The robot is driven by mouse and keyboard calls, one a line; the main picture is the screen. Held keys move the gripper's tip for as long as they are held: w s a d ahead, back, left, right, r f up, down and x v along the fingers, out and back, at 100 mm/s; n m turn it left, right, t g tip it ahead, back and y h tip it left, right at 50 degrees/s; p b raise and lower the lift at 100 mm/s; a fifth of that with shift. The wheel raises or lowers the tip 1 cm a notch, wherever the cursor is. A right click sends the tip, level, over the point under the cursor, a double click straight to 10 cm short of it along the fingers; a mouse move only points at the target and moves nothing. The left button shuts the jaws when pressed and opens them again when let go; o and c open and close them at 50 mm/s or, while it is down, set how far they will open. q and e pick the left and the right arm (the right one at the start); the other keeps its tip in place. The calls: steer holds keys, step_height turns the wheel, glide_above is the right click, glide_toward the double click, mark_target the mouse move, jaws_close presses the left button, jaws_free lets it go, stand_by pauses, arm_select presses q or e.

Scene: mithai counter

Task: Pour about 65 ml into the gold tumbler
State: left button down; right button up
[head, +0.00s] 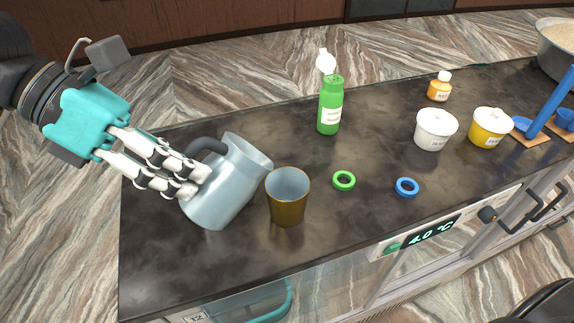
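A light blue-grey metal pitcher (228,190) with a dark handle (207,146) leans to the right, its rim close to the gold tumbler. My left gripper (188,183) has its white fingers closed at the handle side of the pitcher. The fingers cover part of the handle and the pitcher's side. The gold tumbler (287,205) stands upright on the dark counter just right of the pitcher. Its inside looks grey, and I cannot tell a liquid level in it. No stream shows between the two. My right gripper is not in view.
The dark counter (345,235) is clear in front of the tumbler. A green ring (344,180) and a blue ring (407,187) lie to its right. A green bottle (330,108) stands behind. A white tub (434,130), yellow tub (489,129) and orange bottle (439,89) stand farther right.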

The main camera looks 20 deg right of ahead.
mark_target(218, 174)
arm_select(q)
steer(key=shift+d+r+y+p, duration=0.2)
steer(key=shift+y+p, duration=0.1)
steer(key=shift+p, duration=0.55)
steer(key=shift+w+f, duration=0.1)
steer(key=shift+f, duration=0.1)
steer(key=shift+d+f, duration=0.15)
steer(key=shift+d+y, duration=0.1)
steer(key=shift+y, duration=0.2)
steer(key=shift+f, duration=0.15)
steer(key=shift+w+d+f+n+g+y, duration=0.1)
steer(key=shift+d+f+n+g+y, duration=0.1)
steer(key=shift+f+n+g+y, duration=0.15)
steer(key=shift+w+d+r+y, duration=0.1)
steer(key=shift+d+r+y, duration=0.3)
steer(key=shift+y, duration=0.15)
stand_by(0.5)
steer(key=shift+w+d+r+g+y, duration=0.15)
steer(key=shift+d+r+g+y, duration=0.1)
steer(key=shift+d+r+y, duration=0.2)
stand_by(0.8)
